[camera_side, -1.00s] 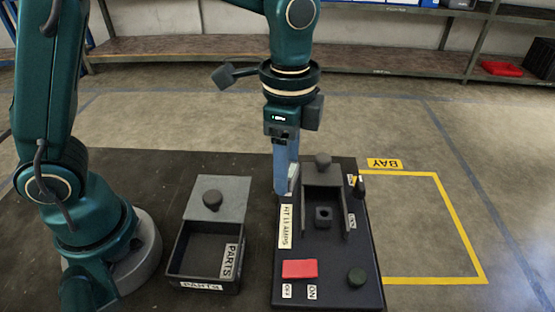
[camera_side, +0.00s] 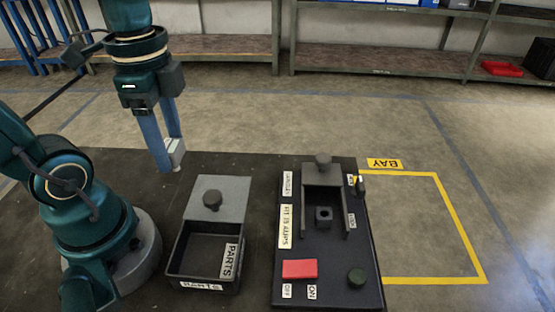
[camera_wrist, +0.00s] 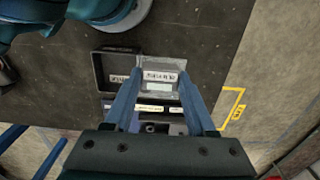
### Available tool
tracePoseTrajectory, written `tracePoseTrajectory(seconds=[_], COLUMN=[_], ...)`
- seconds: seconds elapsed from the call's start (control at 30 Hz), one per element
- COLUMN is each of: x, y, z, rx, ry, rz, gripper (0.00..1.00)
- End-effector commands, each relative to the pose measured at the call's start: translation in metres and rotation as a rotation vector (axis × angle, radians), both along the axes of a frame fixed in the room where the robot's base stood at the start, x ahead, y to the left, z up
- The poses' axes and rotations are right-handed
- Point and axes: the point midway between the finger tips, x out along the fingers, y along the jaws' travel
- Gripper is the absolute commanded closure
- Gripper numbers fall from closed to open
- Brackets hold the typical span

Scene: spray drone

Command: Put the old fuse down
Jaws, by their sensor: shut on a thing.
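My gripper (camera_side: 172,153) is shut on the old fuse (camera_side: 175,150), a small pale grey block with a white face, gripped between the two blue fingertips. In the side view it is beyond and left of the parts box; its height above the dark table is hard to tell. In the wrist view the fuse (camera_wrist: 160,85) shows as a grey block with a white label between the fingertips. The dark parts box (camera_side: 170,270) is open, its grey lid (camera_side: 233,195) lies back with a round knob, and its inside looks empty.
A yellow-taped bay on the floor (camera_side: 430,225) is empty. The dark tabletop (camera_side: 115,172) behind the box is clear.

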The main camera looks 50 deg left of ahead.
Motion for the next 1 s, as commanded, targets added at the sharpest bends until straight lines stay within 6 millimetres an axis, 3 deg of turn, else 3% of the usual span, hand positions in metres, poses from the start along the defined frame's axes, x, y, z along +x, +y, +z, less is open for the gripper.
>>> tracePoseTrajectory(seconds=[0.7, 1.0], x=[-0.02, -0.023], y=[-0.087, -0.104], z=[-0.054, -0.066], rx=[0.003, 0.001], ry=[0.004, 0.001], rz=[-0.013, -0.003], gripper=[1.0, 1.0])
